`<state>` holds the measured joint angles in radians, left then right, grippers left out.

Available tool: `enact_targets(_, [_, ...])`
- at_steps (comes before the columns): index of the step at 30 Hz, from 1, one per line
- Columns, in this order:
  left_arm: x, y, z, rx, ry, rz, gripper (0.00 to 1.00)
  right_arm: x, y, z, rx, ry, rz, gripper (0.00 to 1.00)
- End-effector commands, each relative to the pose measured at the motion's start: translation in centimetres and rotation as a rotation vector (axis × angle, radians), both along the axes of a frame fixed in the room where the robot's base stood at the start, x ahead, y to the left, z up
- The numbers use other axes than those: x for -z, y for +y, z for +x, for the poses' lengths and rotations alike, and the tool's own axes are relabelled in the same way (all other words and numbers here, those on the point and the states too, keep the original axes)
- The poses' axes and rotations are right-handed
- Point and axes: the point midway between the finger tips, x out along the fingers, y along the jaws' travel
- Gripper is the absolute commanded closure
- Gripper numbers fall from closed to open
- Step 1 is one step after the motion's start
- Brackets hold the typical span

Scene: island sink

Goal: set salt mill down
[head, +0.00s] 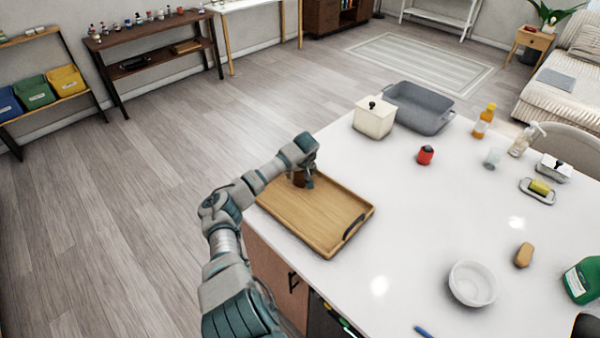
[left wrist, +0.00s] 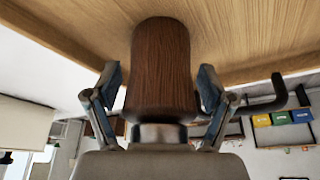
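The salt mill (head: 299,180) is a dark brown wooden cylinder at the back left of the wooden tray (head: 316,222). In the left wrist view the mill (left wrist: 160,70) is large and central, its far end against the tray's wood (left wrist: 245,35); it looks upright on the tray. My left gripper (head: 306,181) reaches over it from the left. In the left wrist view its fingers (left wrist: 160,85) stand on either side of the mill with narrow gaps showing, so it looks open around the mill. My right gripper is not in view.
The tray lies at the white island's left edge, its dark handle (head: 353,227) facing right.

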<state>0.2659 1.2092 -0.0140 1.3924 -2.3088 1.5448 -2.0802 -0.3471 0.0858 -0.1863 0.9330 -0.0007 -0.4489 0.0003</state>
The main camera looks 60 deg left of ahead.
Motion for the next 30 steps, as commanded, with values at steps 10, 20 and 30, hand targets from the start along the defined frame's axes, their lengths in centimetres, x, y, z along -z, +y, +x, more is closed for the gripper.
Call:
enact_targets(10, [-0.6,-0.1,0.0,0.000,-0.001,0.003,0.17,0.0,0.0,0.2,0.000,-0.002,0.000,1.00])
enact_targets(20, [-6.6,-2.4,-0.8,0.002,-0.001,0.007,0.17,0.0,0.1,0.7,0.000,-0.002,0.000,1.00])
enact_targets(30, [-11.0,-4.2,-1.4,-0.001,-0.002,0.001,0.17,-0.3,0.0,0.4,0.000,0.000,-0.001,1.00])
